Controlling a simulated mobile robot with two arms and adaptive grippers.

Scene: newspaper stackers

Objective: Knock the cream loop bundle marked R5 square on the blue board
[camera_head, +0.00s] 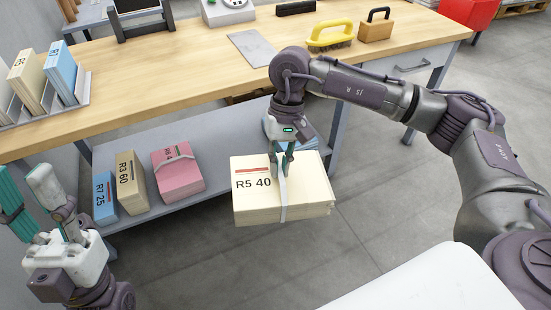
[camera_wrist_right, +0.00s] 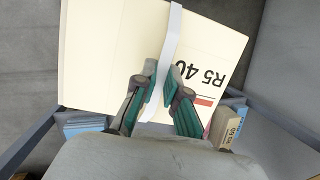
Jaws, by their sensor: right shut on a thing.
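The cream bundle marked R5 40 (camera_head: 300,190) has a pale loop strap (camera_head: 283,200) around its middle. My right gripper (camera_head: 282,168) is shut on that strap at the bundle's top. The bundle hangs roughly level in front of the bench, above the floor. In the right wrist view, the cream bundle (camera_wrist_right: 110,50) fills the upper middle, and the fingertips (camera_wrist_right: 167,85) pinch the strap (camera_wrist_right: 172,40). My left gripper (camera_head: 32,190) is at the lower left, fingers apart and empty. I cannot make out a blue board.
The wooden bench top (camera_head: 190,85) holds a flat grey sheet (camera_head: 250,48), a yellow-handled brush (camera_head: 330,36) and a wooden block with a handle (camera_head: 376,26). The lower shelf (camera_head: 150,215) holds a pink bundle (camera_head: 178,172), a tan R3 bundle (camera_head: 130,182) and a blue R7 bundle (camera_head: 104,198).

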